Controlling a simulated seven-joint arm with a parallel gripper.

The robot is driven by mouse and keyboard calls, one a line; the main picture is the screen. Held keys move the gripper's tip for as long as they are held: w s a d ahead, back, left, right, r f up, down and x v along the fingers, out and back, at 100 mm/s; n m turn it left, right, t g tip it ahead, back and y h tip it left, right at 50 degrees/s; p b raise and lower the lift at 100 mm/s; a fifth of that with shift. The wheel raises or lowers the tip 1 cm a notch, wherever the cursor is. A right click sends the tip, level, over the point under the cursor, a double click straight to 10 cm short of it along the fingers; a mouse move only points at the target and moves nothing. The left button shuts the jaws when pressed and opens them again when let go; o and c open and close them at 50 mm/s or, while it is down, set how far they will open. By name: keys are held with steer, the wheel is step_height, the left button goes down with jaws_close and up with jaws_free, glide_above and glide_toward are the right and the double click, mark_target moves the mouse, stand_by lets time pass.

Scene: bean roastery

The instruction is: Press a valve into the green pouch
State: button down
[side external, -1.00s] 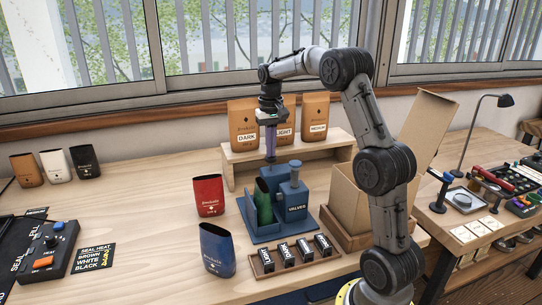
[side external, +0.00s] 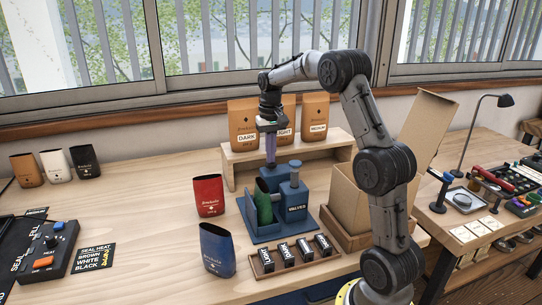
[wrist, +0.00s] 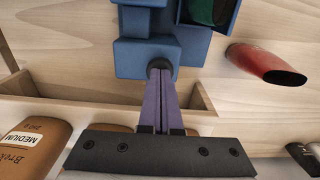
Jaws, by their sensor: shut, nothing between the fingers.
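The green pouch (side external: 263,204) stands upright in the cradle of the blue valve press (side external: 259,232), mouth up. Part of the pouch shows at the top of the wrist view (wrist: 208,10). The press has a block marked VALVES and a round post (side external: 295,172) on top. My gripper (side external: 271,162) is shut and empty, its purple fingers pointing down above and behind the press. In the wrist view its fingertips (wrist: 160,70) overlap a round dark blue part of the press; I cannot tell whether they touch it. No loose valve is visible.
A red pouch (side external: 209,196) and a blue pouch (side external: 217,250) stand left of the press. A wooden rack of labelled pieces (side external: 267,262) is in front. A shelf (side external: 235,156) with brown bags is behind, a cardboard box (side external: 352,197) right. The table's left middle is clear.

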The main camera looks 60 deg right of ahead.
steer(key=shift+r, duration=3)
